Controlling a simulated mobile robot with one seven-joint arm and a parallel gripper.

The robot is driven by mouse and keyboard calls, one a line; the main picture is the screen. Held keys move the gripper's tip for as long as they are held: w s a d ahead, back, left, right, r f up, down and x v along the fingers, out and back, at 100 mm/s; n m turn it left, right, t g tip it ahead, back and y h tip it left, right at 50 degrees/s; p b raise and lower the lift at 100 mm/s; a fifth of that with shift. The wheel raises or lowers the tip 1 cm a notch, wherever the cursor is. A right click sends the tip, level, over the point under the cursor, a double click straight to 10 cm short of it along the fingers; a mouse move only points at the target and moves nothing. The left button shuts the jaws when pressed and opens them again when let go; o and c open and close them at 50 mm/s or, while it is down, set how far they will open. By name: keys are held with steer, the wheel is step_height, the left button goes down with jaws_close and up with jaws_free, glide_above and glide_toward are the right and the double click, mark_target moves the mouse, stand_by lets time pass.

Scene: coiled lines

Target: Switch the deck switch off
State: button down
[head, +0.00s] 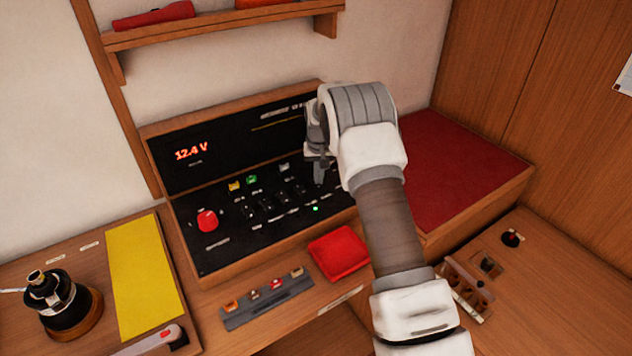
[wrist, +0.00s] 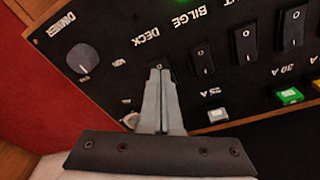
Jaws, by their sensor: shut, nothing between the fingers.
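The black panel (head: 260,215) slopes up at the back of the counter, with a row of black rocker switches. In the wrist view the deck switch (wrist: 153,66) is by the white DECK label (wrist: 139,42). My gripper (wrist: 160,71) is shut and empty, with its fingertips over the deck switch, hiding most of it. I cannot tell whether they touch it, or which way it is tipped. In the head view my gripper (head: 320,182) is over the right part of the panel.
The bilge switch (wrist: 202,57) is right beside the deck switch in the wrist view. A grey knob (wrist: 82,58) is on its other side. In the head view a red knob (head: 207,219) is at the panel's left, and a red pouch (head: 339,254) lies in front.

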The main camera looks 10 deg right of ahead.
step_height(320, 180, up, 6)
steer(key=p, duration=0.2)
steer(key=shift+r+p, duration=0.25)
steer(key=shift+p, duration=0.05)
stand_by(0.5)
step_height(320, 180, up, 13)
glide_above(319, 186)
steer(key=s, duration=0.6)
steer(key=s+r+t, duration=0.2)
steer(key=s+r, duration=0.8)
steer(key=s, duration=0.2)
steer(key=s+n+t, duration=0.1)
steer(key=s, duration=2.4)
steer(key=shift+r+n+t, duration=0.3)
steer(key=shift+r+t, duration=0.1)
steer(key=shift+r, duration=0.05)
